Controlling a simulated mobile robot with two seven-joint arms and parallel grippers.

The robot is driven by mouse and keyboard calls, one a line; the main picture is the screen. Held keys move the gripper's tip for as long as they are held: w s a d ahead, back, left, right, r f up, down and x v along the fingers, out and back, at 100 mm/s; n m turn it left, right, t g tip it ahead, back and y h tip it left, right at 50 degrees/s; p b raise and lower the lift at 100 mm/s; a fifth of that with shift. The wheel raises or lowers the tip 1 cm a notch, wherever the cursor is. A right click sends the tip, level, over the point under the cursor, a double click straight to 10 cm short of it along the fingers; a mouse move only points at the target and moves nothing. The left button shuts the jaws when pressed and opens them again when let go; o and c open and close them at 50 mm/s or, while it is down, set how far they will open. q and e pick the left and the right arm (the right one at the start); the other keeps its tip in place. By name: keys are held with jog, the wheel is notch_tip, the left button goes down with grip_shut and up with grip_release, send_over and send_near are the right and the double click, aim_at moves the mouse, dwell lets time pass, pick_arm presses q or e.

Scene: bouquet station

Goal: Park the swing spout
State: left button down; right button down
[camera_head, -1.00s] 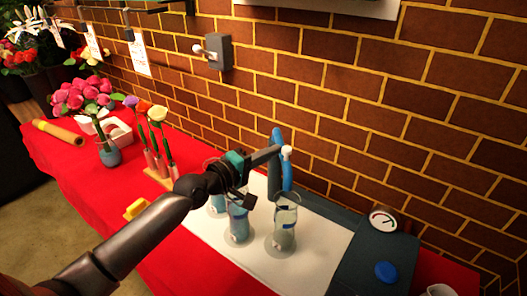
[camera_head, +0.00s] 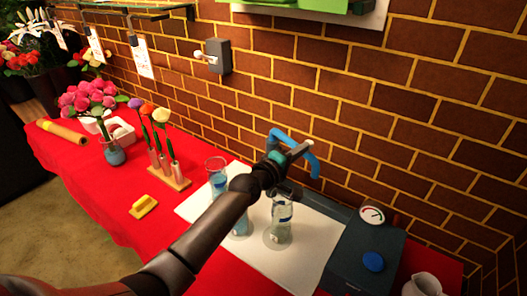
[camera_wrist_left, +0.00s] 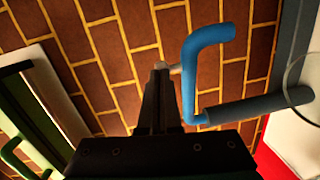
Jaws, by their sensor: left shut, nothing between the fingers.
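The blue swing spout (camera_head: 312,163) is a bent pipe near the brick wall, above the back of the white mat. In the wrist view the spout (camera_wrist_left: 188,75) stands just right of my fingers, with a small pale knob on its side. My left gripper (camera_head: 297,154) is shut and empty. Its fingertips (camera_wrist_left: 160,70) are beside the knob and appear to touch it. My arm partly hides the spout's base and the glasses. My right gripper is not in view.
Glass vases stand on the white mat (camera_head: 300,262), one (camera_head: 281,228) below the spout. A dark base with a dial (camera_head: 372,215) and blue button (camera_head: 373,262) is at right. The red table's front left is clear.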

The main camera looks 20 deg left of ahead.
pick_arm(q)
jog(key=shift+w+d+b, duration=0.35)
jog(key=shift+w+d, duration=0.4)
jog(key=shift+w, duration=0.3)
jog(key=shift+w+d+b, duration=0.35)
jog(key=shift+w+d, duration=0.4)
jog(key=shift+w, duration=0.25)
